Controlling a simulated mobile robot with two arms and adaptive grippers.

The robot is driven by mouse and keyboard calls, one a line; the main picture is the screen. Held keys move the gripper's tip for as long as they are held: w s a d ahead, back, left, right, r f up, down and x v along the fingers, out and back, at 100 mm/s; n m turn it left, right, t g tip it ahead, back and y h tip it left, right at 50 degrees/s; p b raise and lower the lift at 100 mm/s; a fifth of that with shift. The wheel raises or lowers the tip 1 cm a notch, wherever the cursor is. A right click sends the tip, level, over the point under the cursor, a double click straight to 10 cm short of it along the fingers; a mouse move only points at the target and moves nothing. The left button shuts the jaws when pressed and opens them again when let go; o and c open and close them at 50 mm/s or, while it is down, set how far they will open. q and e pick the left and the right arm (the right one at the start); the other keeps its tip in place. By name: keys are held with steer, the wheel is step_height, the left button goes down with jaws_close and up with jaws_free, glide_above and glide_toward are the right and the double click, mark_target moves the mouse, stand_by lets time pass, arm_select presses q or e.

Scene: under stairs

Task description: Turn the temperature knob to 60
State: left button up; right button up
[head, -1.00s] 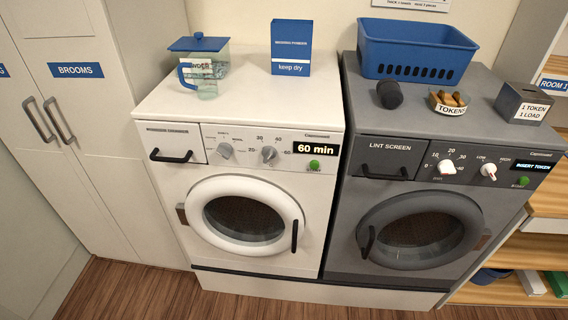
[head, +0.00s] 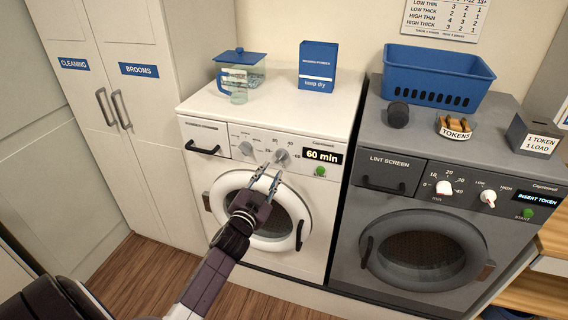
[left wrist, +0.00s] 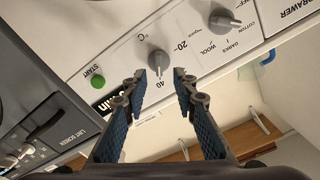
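The temperature knob (head: 282,156) is a grey dial on the white washer's (head: 228,195) front panel, left of the "60 min" display (head: 323,156). In the left wrist view the same knob (left wrist: 158,61) shows upside down, with 20 and 40 printed around it and a °C mark. Its pointer seems to face the 40; the 60 is not clear. My left gripper (head: 270,175) is open in front of the panel, just below the knob. In the left wrist view its fingertips (left wrist: 160,78) are apart, to either side of the knob, with nothing gripped. My right gripper is not in view.
A second knob (head: 246,148) sits left of the temperature knob. The green start button (head: 320,171) is to the right, under the display. A drawer handle (head: 202,149) sticks out at left. The grey dryer (head: 340,230) stands close on the right.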

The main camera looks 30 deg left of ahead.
mark_target(279, 160)
arm_select(q)
steer(key=x, duration=0.4)
steer(key=shift+w+p, duration=0.15)
steer(key=shift+p, duration=0.2)
steer(key=shift+w, duration=0.65)
steer(key=shift+w+a+f, duration=0.1)
steer(key=shift+w+a, duration=0.05)
steer(key=shift+w, duration=0.1)
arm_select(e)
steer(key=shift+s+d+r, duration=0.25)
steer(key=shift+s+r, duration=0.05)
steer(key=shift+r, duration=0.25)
arm_select(q)
steer(key=shift+c, duration=0.4)
jaws_close()
